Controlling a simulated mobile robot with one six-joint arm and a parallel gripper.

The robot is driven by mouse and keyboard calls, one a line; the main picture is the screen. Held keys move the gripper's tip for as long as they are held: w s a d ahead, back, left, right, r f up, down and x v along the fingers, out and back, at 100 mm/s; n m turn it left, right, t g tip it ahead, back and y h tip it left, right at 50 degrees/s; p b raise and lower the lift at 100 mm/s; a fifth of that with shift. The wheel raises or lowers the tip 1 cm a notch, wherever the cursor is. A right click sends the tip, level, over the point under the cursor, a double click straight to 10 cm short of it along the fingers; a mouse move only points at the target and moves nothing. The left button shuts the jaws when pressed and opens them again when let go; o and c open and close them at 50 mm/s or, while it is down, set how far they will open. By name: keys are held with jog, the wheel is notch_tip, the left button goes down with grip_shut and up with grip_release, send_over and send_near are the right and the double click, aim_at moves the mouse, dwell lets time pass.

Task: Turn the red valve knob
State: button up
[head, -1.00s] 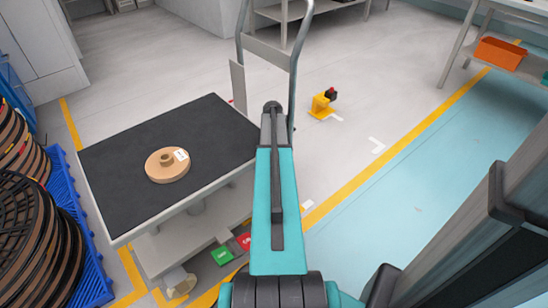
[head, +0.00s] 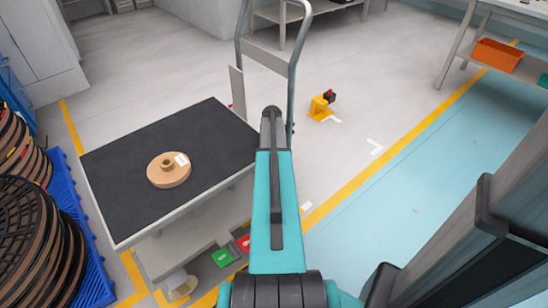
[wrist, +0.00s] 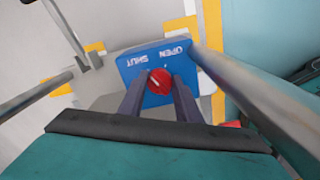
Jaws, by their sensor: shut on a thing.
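The red valve knob (wrist: 159,81) shows in the wrist view on a blue plate (wrist: 130,71). The plate carries the words SHUT and OPEN, upside down in this view. A pale line on the knob slants toward the SHUT side. My gripper (wrist: 159,88) is shut on the knob, one dark finger on each side. In the head view my own arm hides the gripper and the knob.
A cart with a dark top (head: 120,200) and grey handle (head: 292,75) stands ahead, a tan reel (head: 168,171) on it. Black reels (head: 35,240) on a blue pallet are at left. A small yellow stand (head: 319,108) is beyond.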

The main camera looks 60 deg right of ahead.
jog(key=shift+w+a+r+m+p, duration=0.15)
jog(key=shift+a+m+p, duration=0.25)
jog(key=shift+m+p, duration=1.4)
jog(key=shift+m, duration=0.1)
jog(key=shift+f, duration=0.2)
jog(key=o, duration=0.9)
jog(key=shift+o, duration=0.8)
jog(key=shift+d, duration=0.15)
jog(key=shift+r, duration=0.1)
